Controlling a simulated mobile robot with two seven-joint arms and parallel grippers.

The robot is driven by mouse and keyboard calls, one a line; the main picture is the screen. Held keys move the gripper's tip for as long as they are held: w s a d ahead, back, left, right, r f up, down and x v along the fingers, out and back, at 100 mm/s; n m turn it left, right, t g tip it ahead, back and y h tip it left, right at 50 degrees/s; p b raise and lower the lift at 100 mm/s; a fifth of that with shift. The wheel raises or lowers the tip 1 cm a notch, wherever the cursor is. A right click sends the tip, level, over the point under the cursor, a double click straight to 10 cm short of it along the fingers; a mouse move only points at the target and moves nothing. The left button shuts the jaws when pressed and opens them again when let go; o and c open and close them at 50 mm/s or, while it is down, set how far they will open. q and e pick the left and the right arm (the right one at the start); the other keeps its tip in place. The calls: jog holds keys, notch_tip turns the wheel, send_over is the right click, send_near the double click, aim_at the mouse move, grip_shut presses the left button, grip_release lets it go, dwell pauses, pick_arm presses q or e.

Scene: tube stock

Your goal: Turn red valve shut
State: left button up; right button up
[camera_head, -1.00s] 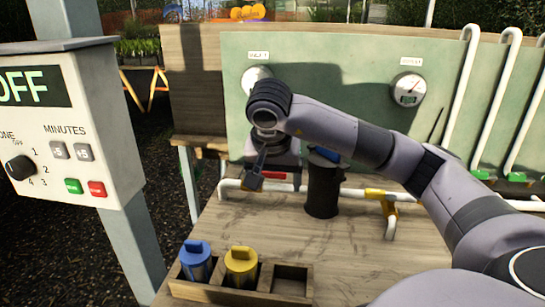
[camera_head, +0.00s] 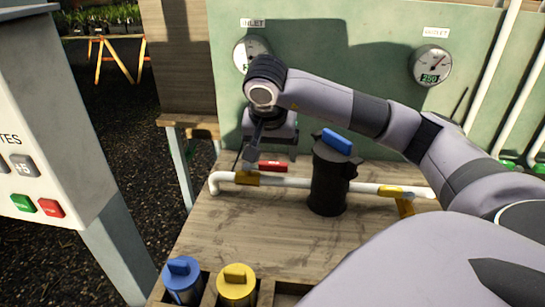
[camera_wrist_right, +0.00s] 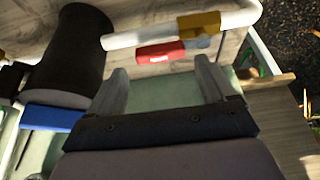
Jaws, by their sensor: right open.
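The red valve handle (camera_head: 272,166) lies along the white pipe at the inlet side, just above a yellow pipe fitting (camera_head: 246,178). In the right wrist view the red handle (camera_wrist_right: 160,52) is beyond my fingertips, beside the yellow fitting (camera_wrist_right: 199,24). My right gripper (camera_head: 250,158) points down just left of the red handle; in the wrist view the right gripper (camera_wrist_right: 163,80) has its two fingers apart with nothing between them. The handle appears apart from the fingers. My left gripper is in neither view.
A black filter housing (camera_head: 328,180) with a blue handle (camera_head: 337,141) stands right of the valve. The white pipe (camera_head: 290,182) runs along the table's back. Blue (camera_head: 182,279) and yellow (camera_head: 236,283) canisters stand in a wooden holder at the front. A control box (camera_head: 50,130) is at left.

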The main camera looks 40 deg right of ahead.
aim_at(273, 163)
jog(key=shift+x, duration=2.05)
jog(key=c, duration=1.2)
